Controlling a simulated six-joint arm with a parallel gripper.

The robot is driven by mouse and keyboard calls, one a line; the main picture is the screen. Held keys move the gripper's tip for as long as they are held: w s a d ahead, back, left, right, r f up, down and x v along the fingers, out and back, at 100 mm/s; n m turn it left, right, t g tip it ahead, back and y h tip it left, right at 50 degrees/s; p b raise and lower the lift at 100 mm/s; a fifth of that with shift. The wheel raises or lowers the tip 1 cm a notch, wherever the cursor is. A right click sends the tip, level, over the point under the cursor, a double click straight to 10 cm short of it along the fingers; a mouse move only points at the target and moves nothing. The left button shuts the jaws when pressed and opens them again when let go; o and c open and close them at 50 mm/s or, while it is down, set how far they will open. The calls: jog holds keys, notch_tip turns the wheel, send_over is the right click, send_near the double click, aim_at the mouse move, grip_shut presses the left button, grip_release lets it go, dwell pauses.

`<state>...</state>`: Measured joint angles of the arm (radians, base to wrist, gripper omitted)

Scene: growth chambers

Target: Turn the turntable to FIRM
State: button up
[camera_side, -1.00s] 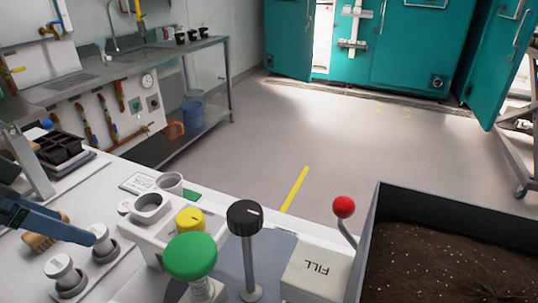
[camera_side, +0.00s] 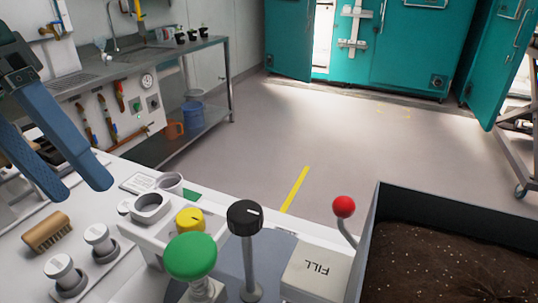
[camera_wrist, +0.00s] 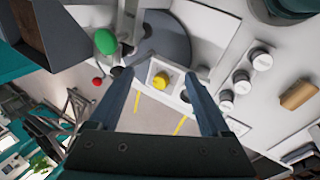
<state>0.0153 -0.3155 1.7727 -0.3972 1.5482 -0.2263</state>
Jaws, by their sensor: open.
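The grey round disc that looks like the turntable (camera_side: 272,250) lies low on the white bench, partly hidden by a green mushroom head (camera_side: 191,256) and a black knob on a post (camera_side: 245,217). In the wrist view the disc (camera_wrist: 175,45) is at the top. A white block (camera_side: 308,270) beside it reads FILL; I can read no FIRM mark. A yellow knob (camera_side: 189,220) sits on a white box; it also shows in the wrist view (camera_wrist: 161,81) between my fingers. My gripper (camera_side: 82,188) is open and empty, raised over the bench at the left.
Capped white pegs (camera_side: 66,276) and a wooden brush (camera_side: 47,232) lie at the left front. A red-ball lever (camera_side: 344,207) rises beside a soil bin (camera_side: 372,235) at the right. The floor behind is clear.

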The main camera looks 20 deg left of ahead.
jog(key=d+n+g+h, duration=0.3)
jog(key=d, duration=0.2)
notch_tip(320, 180, up, 2)
jog(key=n+g+h, duration=0.2)
jog(key=n+h, duration=0.8)
send_over(231, 205)
jog(key=shift+n, duration=0.3)
jog(key=f, duration=1)
jog(key=shift+w+f, duration=0.1)
jog(key=shift+w, duration=0.1)
jog(key=shift+d+f, duration=0.1)
jog(key=shift+f, duration=0.15)
jog(key=shift+s+d, duration=0.15)
jog(key=shift+d, duration=0.15)
jog(key=shift+x, duration=2.15)
grip_shut()
